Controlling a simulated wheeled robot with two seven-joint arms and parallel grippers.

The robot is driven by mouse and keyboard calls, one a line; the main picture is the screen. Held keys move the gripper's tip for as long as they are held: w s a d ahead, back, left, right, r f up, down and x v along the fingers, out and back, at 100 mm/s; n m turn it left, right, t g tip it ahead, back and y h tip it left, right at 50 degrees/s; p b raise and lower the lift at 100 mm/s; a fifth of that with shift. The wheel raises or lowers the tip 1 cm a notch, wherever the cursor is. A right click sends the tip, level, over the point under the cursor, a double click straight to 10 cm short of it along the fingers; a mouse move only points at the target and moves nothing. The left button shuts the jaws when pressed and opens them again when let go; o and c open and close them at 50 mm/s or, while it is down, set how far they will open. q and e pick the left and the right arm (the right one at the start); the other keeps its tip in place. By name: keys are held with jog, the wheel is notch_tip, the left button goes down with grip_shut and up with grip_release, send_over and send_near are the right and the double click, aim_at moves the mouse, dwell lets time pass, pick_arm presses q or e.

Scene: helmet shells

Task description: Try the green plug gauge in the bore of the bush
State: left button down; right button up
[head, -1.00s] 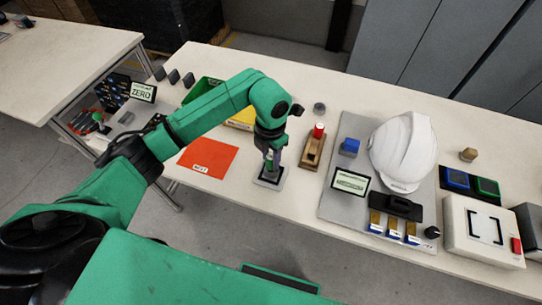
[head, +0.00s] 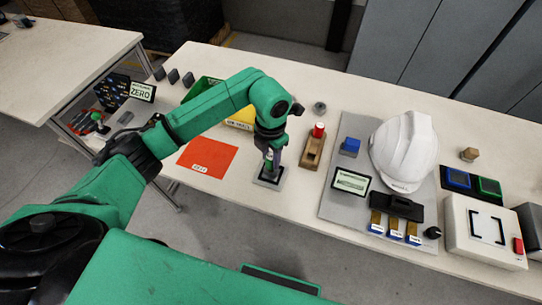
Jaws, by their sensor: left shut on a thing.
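My left gripper (head: 270,163) points down at the middle of the near table and is shut on the green plug gauge, which the fingers mostly hide. It is right above the bush, which sits on a small grey square base (head: 270,182). The bore is hidden by the fingers, so I cannot tell how far the gauge is in it. My right gripper is not in view.
A wooden stand (head: 312,152) with a red-topped piece is close on the right. An orange sheet (head: 207,158) lies left. A grey mat (head: 335,205) with a white helmet shell (head: 403,153) is further right.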

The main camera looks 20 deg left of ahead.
pick_arm(q)
jog(key=shift+f, duration=0.1)
dwell(0.4)
jog(key=shift+f+b, duration=0.9)
dwell(0.6)
dwell(0.8)
jog(key=shift+r+p, duration=1.85)
jog(key=shift+r, duration=1.2)
